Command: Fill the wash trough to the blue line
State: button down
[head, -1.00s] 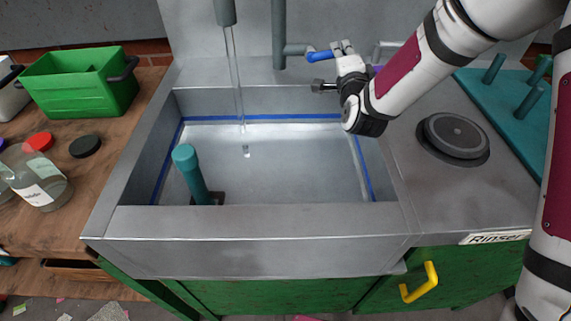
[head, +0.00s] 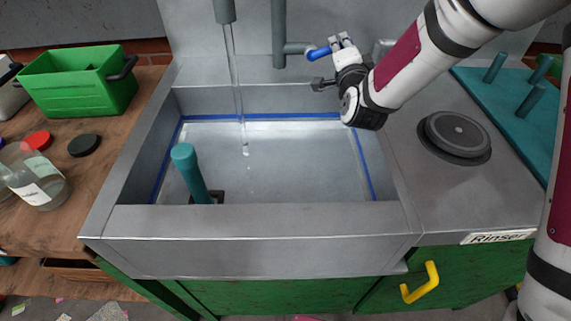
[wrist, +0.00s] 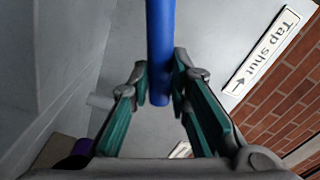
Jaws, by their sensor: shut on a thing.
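The wash trough (head: 250,218) is a grey metal basin with a blue line (head: 262,117) around its inner walls. A thin stream of water (head: 236,90) falls from the spout (head: 225,10) into it. The pale surface inside lies just below the blue line at the back; the exact water level is hard to tell. A teal upright pipe (head: 190,172) stands at the front left of the trough. My gripper (head: 335,45) is shut on the blue tap lever (head: 318,54) behind the trough. In the wrist view the lever (wrist: 160,50) runs between my teal finger pads.
A "Tap shut" sign (wrist: 262,58) with an arrow shows in the wrist view. A green crate (head: 78,88) and a bottle (head: 35,178) stand on the left bench. A round black disc (head: 455,136) and a teal peg rack (head: 510,95) are at right.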

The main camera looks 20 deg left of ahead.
jog(key=shift+s+a+r+n, duration=0.15)
jog(key=shift+a+n, duration=0.1)
jog(key=shift+n, duration=0.25)
jog(key=shift+s+a+r+n+b, duration=0.1)
jog(key=shift+a+r+n+b, duration=0.25)
jog(key=shift+n, duration=0.35)
jog(key=shift+a+r+n+b, duration=0.15)
jog(key=shift+r+n, duration=0.25)
jog(key=shift+n, duration=0.3)
jog(key=shift+s+a+r+n, duration=0.1)
jog(key=shift+a+r+n, duration=0.25)
jog(key=shift+n, duration=0.4)
jog(key=shift+s+a+r+n, duration=0.1)
jog(key=shift+a+r+n, duration=0.2)
jog(key=shift+n, duration=0.45)
jog(key=shift+a+r+n, duration=0.15)
jog(key=shift+a+n, duration=0.15)
jog(key=shift+n, duration=0.3)
dwell(4.0)
